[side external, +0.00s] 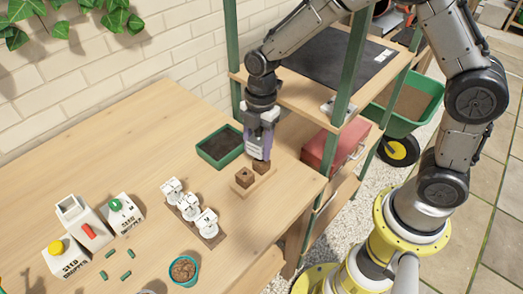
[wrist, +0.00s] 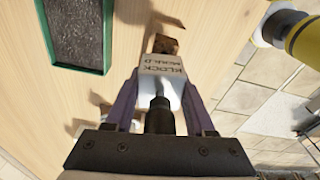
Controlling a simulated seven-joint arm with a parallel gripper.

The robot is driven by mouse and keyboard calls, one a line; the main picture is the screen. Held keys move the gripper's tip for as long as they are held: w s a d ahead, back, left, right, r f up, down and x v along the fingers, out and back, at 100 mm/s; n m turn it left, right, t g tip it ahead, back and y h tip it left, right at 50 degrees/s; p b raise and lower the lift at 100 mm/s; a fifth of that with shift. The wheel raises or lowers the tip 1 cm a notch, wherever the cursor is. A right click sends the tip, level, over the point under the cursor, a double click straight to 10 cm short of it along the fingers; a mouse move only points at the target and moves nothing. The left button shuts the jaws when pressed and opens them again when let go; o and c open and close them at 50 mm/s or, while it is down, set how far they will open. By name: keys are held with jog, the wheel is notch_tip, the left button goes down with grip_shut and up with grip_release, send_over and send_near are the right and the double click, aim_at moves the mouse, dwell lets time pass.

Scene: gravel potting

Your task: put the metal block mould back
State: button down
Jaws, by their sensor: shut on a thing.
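The metal block mould (wrist: 162,66), a pale piece lettered "BLOCK MOULD", sits between the fingers of my gripper (wrist: 160,88) in the wrist view. My gripper (side external: 261,135) is shut on it. In the side view it hangs upright over a small wooden board (side external: 262,187), and my fingers hide much of the mould. A brown soil block (side external: 261,166) is directly below the mould; I cannot tell if they touch. Another brown block with a hole on top (side external: 244,177) stands beside it on the board.
A green tray of dark soil (side external: 219,147) lies left of my gripper. Several white labelled pieces (side external: 188,207) stand on a dark base. Seed dropper boxes (side external: 88,228) and a soil-filled pot (side external: 184,270) are nearer the front. A green-posted shelf (side external: 300,95) stands close on the right.

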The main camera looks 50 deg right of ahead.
jog(key=w+a+r, duration=0.3)
jog(key=a+r, duration=0.7)
notch_tip(320, 180, up, 11)
jog(key=s+a+m+t, duration=0.1)
jog(key=s+a+m, duration=0.1)
jog(key=m, duration=0.9)
jog(key=shift+s+a+f+m, duration=0.15)
jog(key=shift+s+a+m, duration=0.15)
jog(key=shift+s+m, duration=0.1)
jog(key=shift+w, duration=0.1)
